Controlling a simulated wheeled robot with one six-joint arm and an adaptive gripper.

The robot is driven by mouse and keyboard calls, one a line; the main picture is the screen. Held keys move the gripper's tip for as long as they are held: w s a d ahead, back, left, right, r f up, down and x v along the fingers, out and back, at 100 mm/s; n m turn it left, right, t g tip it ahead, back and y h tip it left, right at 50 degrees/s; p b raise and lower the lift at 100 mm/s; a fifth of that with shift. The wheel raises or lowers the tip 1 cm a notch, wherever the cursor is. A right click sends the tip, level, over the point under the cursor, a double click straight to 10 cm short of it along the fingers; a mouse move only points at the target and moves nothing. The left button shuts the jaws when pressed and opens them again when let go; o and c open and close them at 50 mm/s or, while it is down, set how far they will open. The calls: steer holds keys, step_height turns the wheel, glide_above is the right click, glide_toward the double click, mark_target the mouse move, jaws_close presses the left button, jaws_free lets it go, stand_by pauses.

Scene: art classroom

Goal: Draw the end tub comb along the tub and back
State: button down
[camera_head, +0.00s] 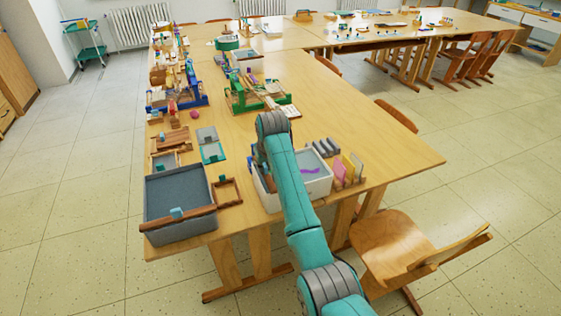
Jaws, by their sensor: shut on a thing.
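A grey tub (147,188) stands at the near left corner of the long table, filled with a dark grey surface. A comb with a wooden bar (200,219) and a light blue grip (177,213) lies across its near side. A white tub (321,187) stands to the right, with a purple streak (310,170) on its pale contents. A reddish-brown piece shows at its left, partly covered by my arm; I cannot tell what it is. My teal arm reaches over the white tub. My gripper is hidden behind the arm, so its jaws and anything in them are not visible.
A small wooden frame (238,193) lies between the tubs. Colored upright cards (350,168) stand right of the white tub, and grey rolls (326,147) lie behind it. Looms and small frames line the table's left side. A wooden chair (395,250) stands at the near right. The table's right part is clear.

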steer(key=shift+s+a, duration=0.2)
steer(key=shift+a, duration=0.5)
steer(key=c, duration=1.2)
jaws_free()
steer(key=shift+a, duration=0.15)
steer(key=shift+o, duration=0.2)
steer(key=v, duration=1.2)
